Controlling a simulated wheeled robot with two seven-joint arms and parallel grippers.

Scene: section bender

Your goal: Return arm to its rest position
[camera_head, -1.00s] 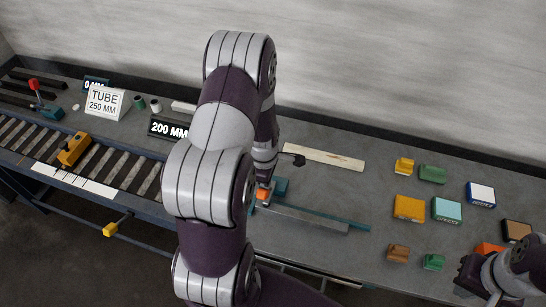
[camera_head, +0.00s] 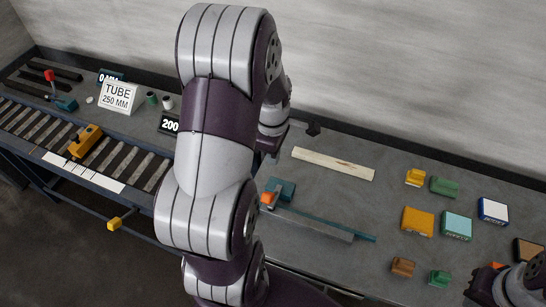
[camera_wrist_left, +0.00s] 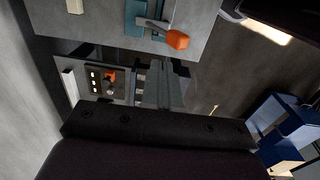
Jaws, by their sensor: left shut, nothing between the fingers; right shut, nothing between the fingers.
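My left arm rises through the middle of the head view and hides part of the bench. Its gripper is mostly behind the arm there, with dark wrist parts (camera_head: 272,138) showing above the bench. In the left wrist view the left gripper (camera_wrist_left: 165,82) is shut and empty. The orange handle (camera_head: 267,198) of a teal clamp (camera_head: 284,188) lies below it, apart from it; the handle also shows in the wrist view (camera_wrist_left: 177,39). My right gripper (camera_head: 478,284) is shut at the lower right, partly cut off by the frame edge, near small blocks.
A grey bar (camera_head: 315,225) extends from the clamp. A pale wooden strip (camera_head: 333,164) lies behind. Several coloured blocks, such as a yellow one (camera_head: 417,221), stand at right. A roller conveyor (camera_head: 120,160) with a yellow stop (camera_head: 85,141) and a tube sign (camera_head: 118,96) are at left.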

